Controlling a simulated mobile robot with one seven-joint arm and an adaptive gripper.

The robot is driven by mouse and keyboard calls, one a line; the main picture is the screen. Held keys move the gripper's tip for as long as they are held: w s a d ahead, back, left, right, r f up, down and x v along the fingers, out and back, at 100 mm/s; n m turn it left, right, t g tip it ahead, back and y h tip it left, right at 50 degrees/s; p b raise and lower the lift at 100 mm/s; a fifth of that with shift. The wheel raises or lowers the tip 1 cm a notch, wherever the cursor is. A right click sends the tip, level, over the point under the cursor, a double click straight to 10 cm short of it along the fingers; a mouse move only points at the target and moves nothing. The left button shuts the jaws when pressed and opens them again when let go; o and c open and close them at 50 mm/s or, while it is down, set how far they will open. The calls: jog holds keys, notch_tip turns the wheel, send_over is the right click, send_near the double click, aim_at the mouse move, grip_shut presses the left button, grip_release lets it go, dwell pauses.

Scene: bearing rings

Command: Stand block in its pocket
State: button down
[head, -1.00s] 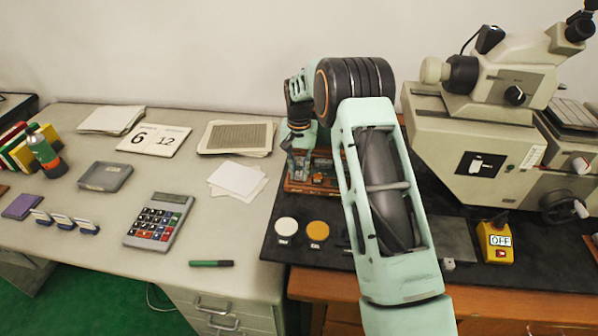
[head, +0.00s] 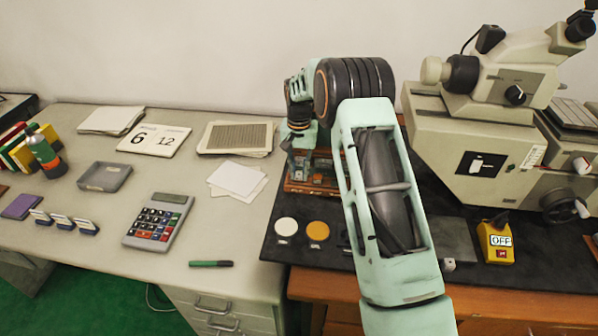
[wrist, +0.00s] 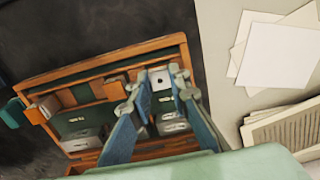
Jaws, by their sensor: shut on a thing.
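An orange-brown wooden case (wrist: 113,67) with green-lined compartments fills the middle of the wrist view. It also shows in the head view (head: 318,190), partly behind my arm. My gripper (wrist: 161,92) reaches over the case's right part, its blue fingers pointing into it. It is shut on a block (wrist: 158,79), a pale metal piece between the fingertips. The fingers hide part of the block, and I cannot tell how deep it sits in a pocket. Other pale labelled blocks (wrist: 84,139) lie in the case. In the head view my gripper (head: 301,165) is small and above the case.
The case stands on a black mat (head: 276,256). White papers (wrist: 280,55) and a framed grey panel (wrist: 290,128) lie to its right in the wrist view. A microscope (head: 480,130) stands right of my arm. A white disc (head: 286,226) and a yellow disc (head: 318,231) lie in front.

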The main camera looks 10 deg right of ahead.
jog(key=shift+f, duration=0.3)
jog(key=c, duration=1.7)
grip_release()
jog(key=shift+c, duration=0.2)
jog(key=shift+r, duration=0.1)
jog(key=shift+r+p, duration=2.05)
jog(key=shift+r, duration=2.1)
jog(key=shift+r, duration=0.1)
